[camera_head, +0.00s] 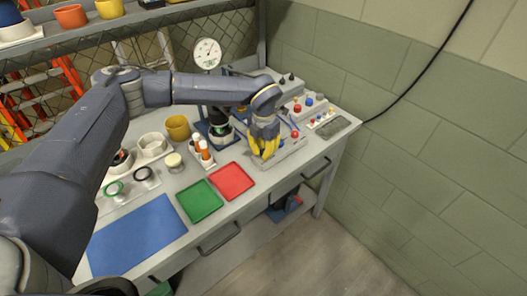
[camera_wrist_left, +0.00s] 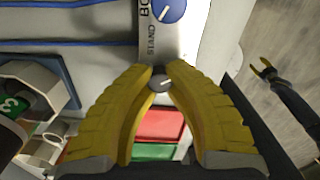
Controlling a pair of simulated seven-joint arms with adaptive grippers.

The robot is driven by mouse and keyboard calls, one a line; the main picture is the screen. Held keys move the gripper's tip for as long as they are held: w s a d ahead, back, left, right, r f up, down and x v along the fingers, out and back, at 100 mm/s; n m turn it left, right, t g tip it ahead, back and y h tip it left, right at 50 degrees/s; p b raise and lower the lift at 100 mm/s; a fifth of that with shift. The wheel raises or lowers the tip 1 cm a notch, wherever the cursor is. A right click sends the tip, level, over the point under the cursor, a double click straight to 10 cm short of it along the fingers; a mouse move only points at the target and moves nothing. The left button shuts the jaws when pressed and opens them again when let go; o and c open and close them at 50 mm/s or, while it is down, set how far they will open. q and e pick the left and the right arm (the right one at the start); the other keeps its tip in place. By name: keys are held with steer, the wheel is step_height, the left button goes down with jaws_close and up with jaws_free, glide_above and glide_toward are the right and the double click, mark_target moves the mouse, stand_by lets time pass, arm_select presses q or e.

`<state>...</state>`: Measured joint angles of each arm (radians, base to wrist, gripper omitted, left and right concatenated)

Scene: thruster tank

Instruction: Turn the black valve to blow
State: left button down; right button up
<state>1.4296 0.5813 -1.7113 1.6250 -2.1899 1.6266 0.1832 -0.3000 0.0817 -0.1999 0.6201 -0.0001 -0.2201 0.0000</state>
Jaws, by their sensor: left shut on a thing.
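My left gripper (camera_head: 264,147) reaches down over the grey panel at the right part of the bench. In the left wrist view its yellow fingers (camera_wrist_left: 161,84) are shut on the black valve (camera_wrist_left: 159,83), a small round knob with a white pointer line. The line points toward the upper right of that view. The valve sits on a light grey panel (camera_wrist_left: 152,45) lettered "STAND" and "BO", the rest of which is cut off. In the head view the fingers hide the valve. My right gripper (camera_wrist_left: 262,67) shows small in the wrist view, apart from the bench, its tips apart and empty.
A blue knob (camera_wrist_left: 168,9) sits on the same panel. A red tray (camera_head: 232,181) and a green tray (camera_head: 200,201) lie in front. A blue mat (camera_head: 136,236) is at left. A gauge (camera_head: 207,53) stands behind. A box with coloured buttons (camera_head: 309,101) is at right.

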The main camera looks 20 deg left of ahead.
mark_target(264, 151)
arm_select(q)
steer(key=shift+n, duration=1.1)
steer(key=c, duration=1.1)
jaws_free()
step_height(264, 151, up, 12)
steer(key=shift+r, duration=0.1)
